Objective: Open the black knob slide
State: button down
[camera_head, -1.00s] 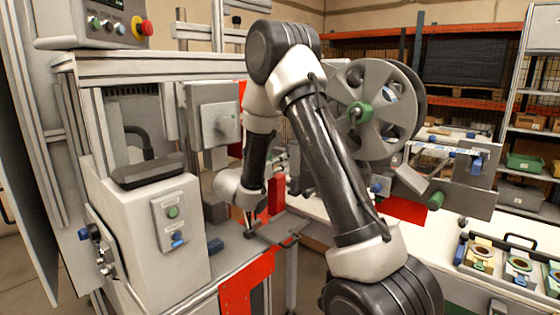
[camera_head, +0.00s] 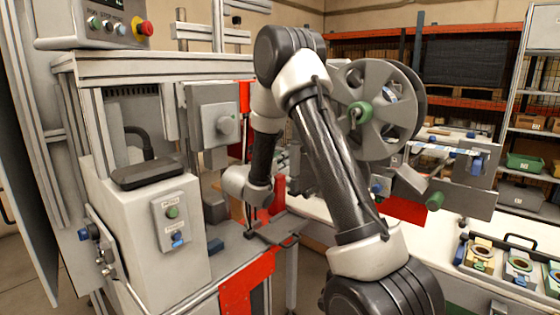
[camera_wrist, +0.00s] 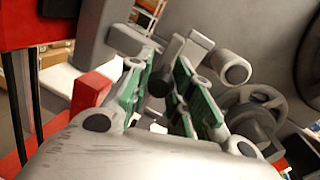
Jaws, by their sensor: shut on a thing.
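In the wrist view my gripper (camera_wrist: 159,88) has two fingers with green inner pads. Its fingers are closed on a small round black knob (camera_wrist: 158,82), which shows in the gap between the pads. The slide behind the knob is mostly hidden by the fingers, so how far it stands open cannot be told. In the head view my wrist reaches down over the machine's grey deck, beside the red upright parts. There the fingertips and the knob are too small and covered to make out.
A red block (camera_wrist: 91,93) stands left of my fingers in the wrist view, and a grey cylinder end (camera_wrist: 233,69) sits close on the right. In the head view a white control housing (camera_head: 150,230) stands left of my wrist and a large grey reel (camera_head: 378,105) stands behind my arm.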

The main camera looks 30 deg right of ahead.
jog(key=w+a, duration=0.2)
jog(key=w, duration=0.4)
jog(key=shift+w+a, duration=0.2)
jog(key=shift+w, duration=0.2)
jog(key=c, duration=1.2)
grip_release()
jog(key=shift+c, duration=0.2)
